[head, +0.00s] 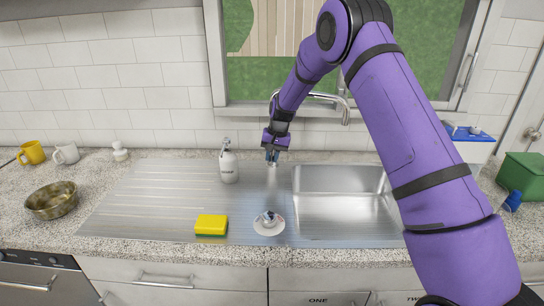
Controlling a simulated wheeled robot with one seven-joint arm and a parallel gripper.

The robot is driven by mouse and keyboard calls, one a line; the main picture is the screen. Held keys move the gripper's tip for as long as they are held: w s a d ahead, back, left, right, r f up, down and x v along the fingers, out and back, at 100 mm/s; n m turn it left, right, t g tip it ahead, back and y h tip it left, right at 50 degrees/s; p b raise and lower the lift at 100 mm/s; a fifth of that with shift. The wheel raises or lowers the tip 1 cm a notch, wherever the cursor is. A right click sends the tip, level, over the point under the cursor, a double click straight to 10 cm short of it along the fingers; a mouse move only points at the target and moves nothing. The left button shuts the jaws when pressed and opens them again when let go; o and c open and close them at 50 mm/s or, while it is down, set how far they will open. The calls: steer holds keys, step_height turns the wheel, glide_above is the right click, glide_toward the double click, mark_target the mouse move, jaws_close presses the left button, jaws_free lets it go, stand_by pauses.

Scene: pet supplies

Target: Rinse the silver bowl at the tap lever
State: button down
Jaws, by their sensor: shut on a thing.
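My gripper (272,157) points down at the back of the metal counter, left of the sink basin, beside the tap. It is shut, apparently on the tap lever, which the fingers and wrist hide. The tap (330,97) has a curved silver spout that arches right behind my arm, its end over the back of the basin. Whether water runs cannot be seen.
The sink basin (340,205) looks empty. A soap bottle (228,167) stands left of my gripper. Mugs (66,153) stand at left, a green box (522,178) at right.

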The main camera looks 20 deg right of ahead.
steer(key=shift+w+r, duration=0.1)
steer(key=shift+w+r+g+y, duration=0.1)
steer(key=shift+r+g+y, duration=0.3)
steer(key=shift+g, duration=0.3)
steer(key=c, duration=1.1)
jaws_free()
steer(key=shift+o, duration=0.2)
